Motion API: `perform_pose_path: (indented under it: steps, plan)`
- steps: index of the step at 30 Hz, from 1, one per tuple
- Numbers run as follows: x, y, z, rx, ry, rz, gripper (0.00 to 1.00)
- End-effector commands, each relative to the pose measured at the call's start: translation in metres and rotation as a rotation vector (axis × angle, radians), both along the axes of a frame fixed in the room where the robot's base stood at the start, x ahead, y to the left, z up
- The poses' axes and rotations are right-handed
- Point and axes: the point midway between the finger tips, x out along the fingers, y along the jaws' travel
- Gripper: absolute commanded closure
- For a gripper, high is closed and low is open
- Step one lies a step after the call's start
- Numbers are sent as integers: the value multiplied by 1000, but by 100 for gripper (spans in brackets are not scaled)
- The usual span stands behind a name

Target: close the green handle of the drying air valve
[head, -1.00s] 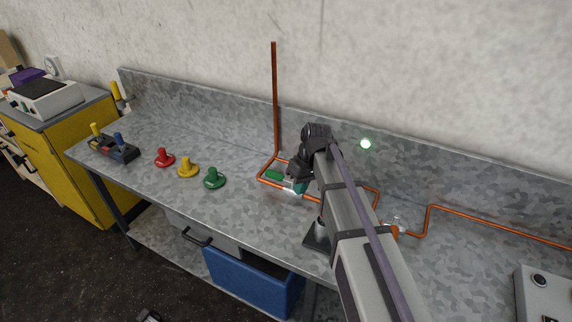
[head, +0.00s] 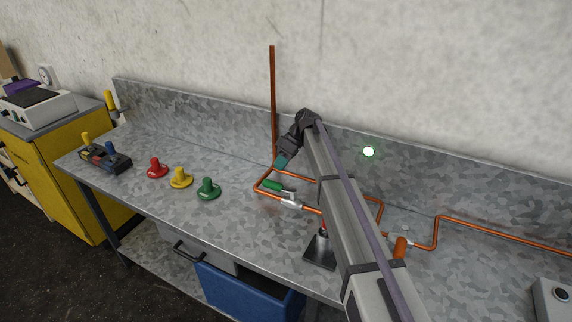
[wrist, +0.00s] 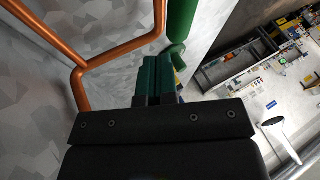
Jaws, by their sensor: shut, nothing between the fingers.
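The green valve handle (head: 271,186) sits just above the copper pipe on the bench, running roughly along the pipe. Its pale metal valve body (head: 291,204) is on the pipe at the handle's right end. My gripper (head: 280,162) is shut and empty, with teal fingers, above and behind the handle and apart from it in the head view. In the wrist view, my gripper's closed fingertips (wrist: 158,72) are in the middle, and the green handle (wrist: 182,25) stands just beyond them, to the upper right. Whether they touch there I cannot tell.
A copper pipe (head: 273,110) rises at the back; another run (head: 490,232) goes right. Red (head: 157,168), yellow (head: 180,178) and green (head: 208,189) knobs stand left on the bench (head: 235,225). A green light (head: 369,152) glows on the backboard.

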Motion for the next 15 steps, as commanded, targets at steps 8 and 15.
perform_pose_path:
  steps: [8, 15]
  plan:
    - [-11, 22, -41, -1, 0, -1, 100]
    - [-12, 23, -39, -1, 0, -1, 100]
